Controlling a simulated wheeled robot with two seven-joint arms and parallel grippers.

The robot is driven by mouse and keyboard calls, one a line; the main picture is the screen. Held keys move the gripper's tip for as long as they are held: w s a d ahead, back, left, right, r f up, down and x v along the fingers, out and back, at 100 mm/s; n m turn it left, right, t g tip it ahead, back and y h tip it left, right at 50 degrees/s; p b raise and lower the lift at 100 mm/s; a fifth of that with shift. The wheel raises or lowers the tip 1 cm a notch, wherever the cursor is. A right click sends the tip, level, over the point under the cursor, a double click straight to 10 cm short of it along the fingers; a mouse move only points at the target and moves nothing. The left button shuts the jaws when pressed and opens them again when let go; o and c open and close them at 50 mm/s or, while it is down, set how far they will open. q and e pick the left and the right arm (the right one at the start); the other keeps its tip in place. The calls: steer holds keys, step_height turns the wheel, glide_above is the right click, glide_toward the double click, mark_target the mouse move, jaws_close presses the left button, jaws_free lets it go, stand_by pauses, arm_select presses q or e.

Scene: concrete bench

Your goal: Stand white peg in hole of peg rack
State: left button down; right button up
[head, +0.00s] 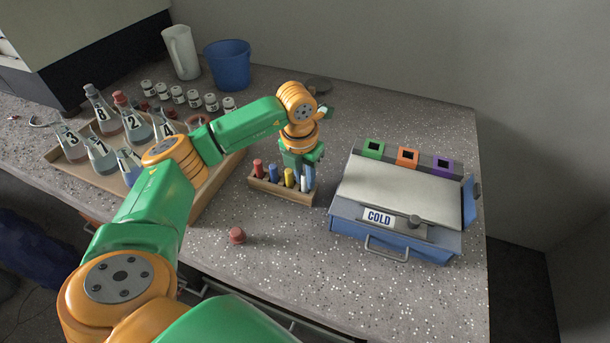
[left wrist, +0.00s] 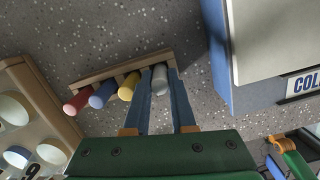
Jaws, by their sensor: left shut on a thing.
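The wooden peg rack (head: 283,192) lies on the bench left of the cold box. Red (head: 258,169), blue (head: 273,173) and yellow (head: 289,178) pegs stand upright in it in a row. My left gripper (head: 306,168) points down over the rack's right end, shut on the white peg (head: 307,183). In the left wrist view the white peg (left wrist: 160,80) is between the two fingers, at the end of the row beside the yellow peg (left wrist: 128,87). Its lower end is hidden, so I cannot tell how deep it sits.
A blue box marked COLD (head: 395,240) stands close on the right. A wooden tray (head: 75,152) of numbered flasks is on the left. A red stopper (head: 236,235) lies in front. A blue bucket (head: 228,66) and white jug (head: 182,52) stand behind.

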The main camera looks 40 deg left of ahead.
arm_select(q)
steer(key=shift+f, duration=0.3)
steer(key=c, duration=0.7)
jaws_free()
steer(key=r, duration=0.7)
steer(key=shift+s, duration=0.4)
